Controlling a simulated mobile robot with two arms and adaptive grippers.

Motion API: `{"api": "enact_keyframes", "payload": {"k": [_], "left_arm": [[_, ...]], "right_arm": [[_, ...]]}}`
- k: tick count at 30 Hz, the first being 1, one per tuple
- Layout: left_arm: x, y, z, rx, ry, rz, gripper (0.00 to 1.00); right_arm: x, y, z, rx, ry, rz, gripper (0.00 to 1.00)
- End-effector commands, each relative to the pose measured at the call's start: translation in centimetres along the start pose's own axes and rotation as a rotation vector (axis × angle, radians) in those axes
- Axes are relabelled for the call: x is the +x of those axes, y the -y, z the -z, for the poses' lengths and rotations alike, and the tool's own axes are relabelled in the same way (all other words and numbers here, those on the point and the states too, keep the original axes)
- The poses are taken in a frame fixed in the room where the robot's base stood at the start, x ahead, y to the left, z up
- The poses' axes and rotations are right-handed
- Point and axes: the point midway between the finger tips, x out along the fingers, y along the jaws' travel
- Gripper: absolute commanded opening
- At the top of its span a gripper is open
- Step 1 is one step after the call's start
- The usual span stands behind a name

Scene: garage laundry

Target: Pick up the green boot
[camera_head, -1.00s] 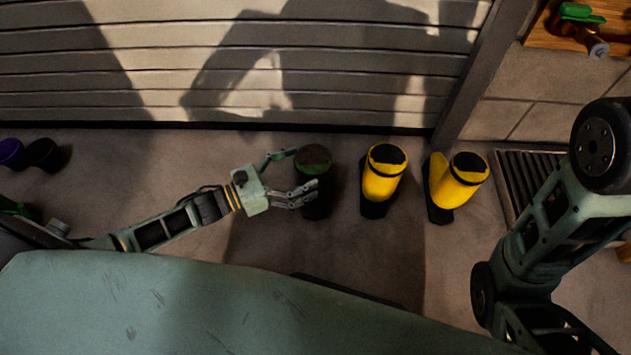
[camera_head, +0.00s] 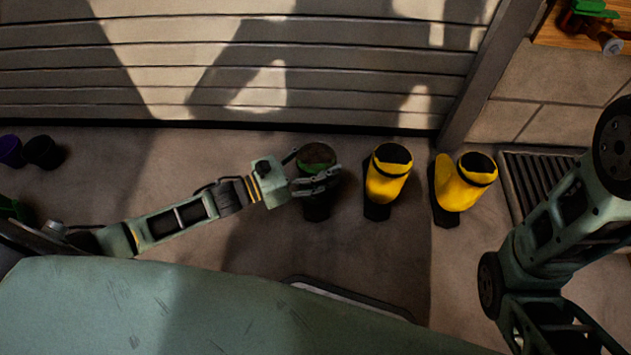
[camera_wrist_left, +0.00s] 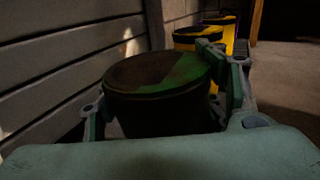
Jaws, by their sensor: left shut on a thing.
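The green boot (camera_head: 316,156) stands upright on the floor near the slatted door, dark with a green patch on its top. My left gripper (camera_head: 316,178) reaches it from the left, with its fingers shut around the upper part of the boot. In the left wrist view the boot's round top (camera_wrist_left: 160,75) sits between the two fingers, one on each side. The boot's lower part is dark and partly hidden by the fingers. My right arm shows at the right edge of the head view, but its gripper is out of view.
Two yellow boots (camera_head: 387,175) (camera_head: 462,185) stand to the right of the green boot. The slatted door (camera_head: 240,65) closes off the back. A floor grate (camera_head: 540,180) lies at the right.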

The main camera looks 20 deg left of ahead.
Motion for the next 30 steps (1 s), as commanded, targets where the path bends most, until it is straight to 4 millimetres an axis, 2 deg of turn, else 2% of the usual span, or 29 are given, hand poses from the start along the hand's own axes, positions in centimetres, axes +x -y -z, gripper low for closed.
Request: {"api": "enact_keyframes", "payload": {"k": [2, 18, 26, 30], "left_arm": [[0.0, 0.0, 0.0, -0.001, 0.000, 0.000, 0.48], [0.0, 0.0, 0.0, -0.001, -0.001, -0.001, 0.01], [0.1, 0.0, -0.5, 0.000, 0.005, 0.000, 0.01], [0.1, 0.0, -1.9, 0.001, 0.005, 0.001, 0.01]], "right_arm": [[0.0, 0.0, 0.0, 0.000, 0.000, 0.000, 0.00], [0.0, 0.0, 0.0, 0.000, 0.000, 0.000, 0.00], [0.2, 0.0, -0.1, 0.000, 0.000, 0.000, 0.00], [1.2, -0.3, -0.5, 0.000, 0.001, -0.001, 0.00]]}}
